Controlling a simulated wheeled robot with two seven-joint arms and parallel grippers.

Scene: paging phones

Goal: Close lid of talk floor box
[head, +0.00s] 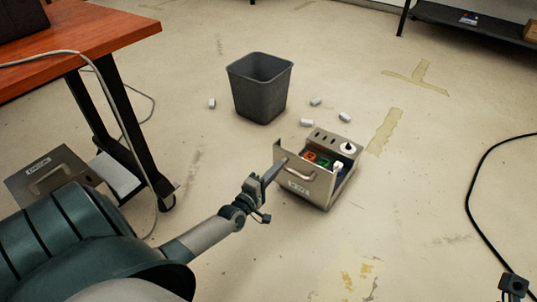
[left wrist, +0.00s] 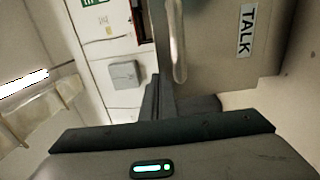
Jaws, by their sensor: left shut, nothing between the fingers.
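The talk floor box (head: 322,203) stands on the floor right of centre, open, with coloured items and a white round piece inside. Its metal lid (head: 318,186) stands up along the near left side, bearing a handle (head: 298,172) and a label. In the left wrist view the lid (left wrist: 215,75) shows close up, with the "TALK" label (left wrist: 245,30) and the handle (left wrist: 179,42). My left gripper (head: 279,164) is shut and empty, its tips at the lid's left upper edge. I cannot tell whether they touch it.
A grey bin (head: 259,90) stands behind the box, with several small white pieces around it. Another metal floor box (head: 45,172) lies at left by the wooden table (head: 95,35). A black cable (head: 472,190) runs over the floor at right.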

